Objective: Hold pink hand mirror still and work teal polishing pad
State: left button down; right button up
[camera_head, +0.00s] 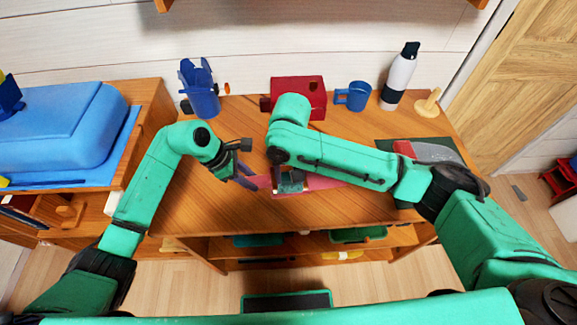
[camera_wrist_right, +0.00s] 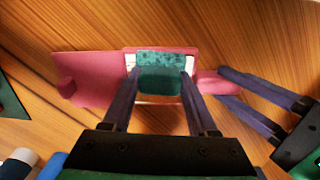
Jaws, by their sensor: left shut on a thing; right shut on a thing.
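The pink hand mirror (camera_wrist_right: 90,78) lies flat on the wooden table, its light-faced part under the teal pad. My left gripper (camera_head: 250,182) is shut on the mirror's handle (camera_head: 264,181); its purple fingers (camera_wrist_right: 217,84) show there in the right wrist view. The teal polishing pad (camera_wrist_right: 160,62) is a small block over the mirror's face, inside the pink frame. My right gripper (camera_wrist_right: 160,84) is shut on the pad from both sides. In the head view the pad (camera_head: 290,182) is partly hidden by my right arm. Whether it presses on the mirror is unclear.
At the table's back stand a blue holder (camera_head: 201,88), a red box (camera_head: 298,95), a blue mug (camera_head: 353,96), a bottle (camera_head: 399,77) and a wooden peg stand (camera_head: 428,103). A dark green mat (camera_head: 387,146) lies right. The table's left front is clear.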

jog(key=shift+s, duration=0.75)
notch_tip(320, 180, up, 8)
jog(key=shift+r, duration=0.15)
jog(key=shift+d, duration=0.1)
pick_arm(q)
jog(key=c, duration=0.5)
grip_release()
jog(key=v, duration=1.2)
